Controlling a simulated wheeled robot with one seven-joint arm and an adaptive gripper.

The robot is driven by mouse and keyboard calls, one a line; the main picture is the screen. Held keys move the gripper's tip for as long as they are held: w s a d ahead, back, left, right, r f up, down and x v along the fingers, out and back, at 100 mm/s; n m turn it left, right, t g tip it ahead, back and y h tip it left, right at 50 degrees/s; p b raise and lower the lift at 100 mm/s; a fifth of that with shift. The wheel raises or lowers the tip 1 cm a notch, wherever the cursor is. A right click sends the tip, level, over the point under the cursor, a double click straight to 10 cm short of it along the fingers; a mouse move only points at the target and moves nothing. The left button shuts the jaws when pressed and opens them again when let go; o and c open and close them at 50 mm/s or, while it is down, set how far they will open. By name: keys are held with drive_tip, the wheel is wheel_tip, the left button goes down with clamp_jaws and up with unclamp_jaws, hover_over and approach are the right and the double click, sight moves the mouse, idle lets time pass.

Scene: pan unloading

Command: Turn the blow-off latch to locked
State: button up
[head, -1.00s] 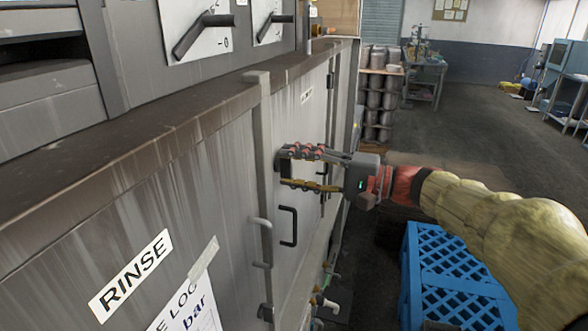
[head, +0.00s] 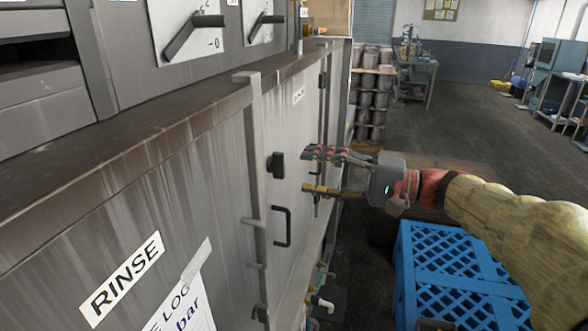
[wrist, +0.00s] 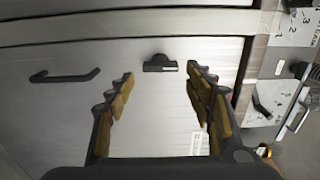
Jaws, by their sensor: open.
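A black latch (head: 276,165) is on the grey door, near its left edge and above the door handle. In the head view it is upright and long. The latch also shows in the wrist view (wrist: 160,64), lying across the picture with a small pale mark at its right end. I see no readable label naming it as the blow-off latch, and no locked mark. My gripper (head: 306,171) is open and empty to the right of the latch, apart from it. In the wrist view the fingers (wrist: 160,75) spread to both sides of the latch, nearer the camera.
A black bar handle (head: 284,227) sits below the latch. Dark levers (head: 193,36) are on white plates above the ledge. A blue crate (head: 402,275) stands on the floor below my arm. Pipes (head: 322,302) stick out low by the door.

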drive_tip(key=v, duration=0.5)
drive_tip(key=shift+s+d, duration=0.1)
drive_tip(key=shift+d, duration=0.25)
